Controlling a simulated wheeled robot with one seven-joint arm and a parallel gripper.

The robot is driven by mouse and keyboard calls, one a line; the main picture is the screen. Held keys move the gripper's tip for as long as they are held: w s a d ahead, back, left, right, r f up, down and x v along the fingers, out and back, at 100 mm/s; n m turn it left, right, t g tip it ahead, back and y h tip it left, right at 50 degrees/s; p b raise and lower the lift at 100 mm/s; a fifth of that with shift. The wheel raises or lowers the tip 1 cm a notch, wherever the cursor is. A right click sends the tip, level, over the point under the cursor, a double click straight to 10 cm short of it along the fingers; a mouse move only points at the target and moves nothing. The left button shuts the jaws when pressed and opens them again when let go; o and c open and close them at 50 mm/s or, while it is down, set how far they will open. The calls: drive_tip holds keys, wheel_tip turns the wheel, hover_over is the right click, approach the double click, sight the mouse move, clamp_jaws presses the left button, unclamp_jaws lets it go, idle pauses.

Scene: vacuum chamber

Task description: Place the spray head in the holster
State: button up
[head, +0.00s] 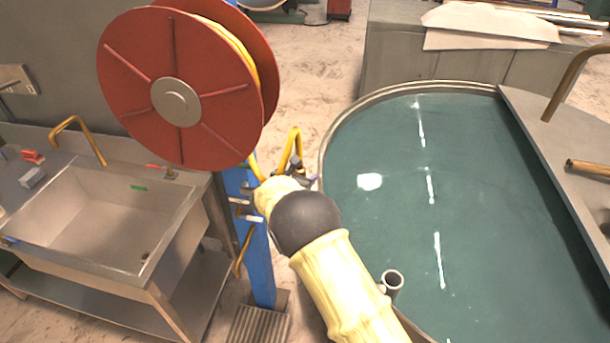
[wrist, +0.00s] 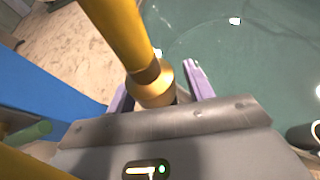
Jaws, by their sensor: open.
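A yellow tube with a brass collar, seemingly the spray head (head: 295,145), stands beside the blue post in the head view. In the wrist view the brass collar (wrist: 152,84) sits between the two purple fingers of my gripper (wrist: 158,90). The fingers are apart, and I cannot tell whether either touches it. My gripper (head: 308,181) is mostly hidden by my arm in the head view. A short open-topped grey tube (head: 393,281) at the tank's near rim may be the holster; it looks empty. It also shows at the right edge in the wrist view (wrist: 304,137).
A red hose reel (head: 140,95) is on the blue post (head: 259,262), left of my gripper. A round tank of green liquid (head: 490,215) fills the right. A steel sink (head: 110,220) stands at left. A grey cabinet (head: 440,75) is behind the tank.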

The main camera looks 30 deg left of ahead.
drive_tip(key=shift+s+r+p, duration=0.1)
drive_tip(key=shift+r+p, duration=0.7)
drive_tip(key=shift+p, duration=0.15)
drive_tip(key=shift+s+f+b, duration=0.15)
drive_tip(key=shift+s+b, duration=0.15)
drive_tip(key=shift+b, duration=0.2)
drive_tip(key=b+v, duration=0.5)
drive_tip(key=v, duration=0.6)
drive_tip(key=shift+d, duration=0.1)
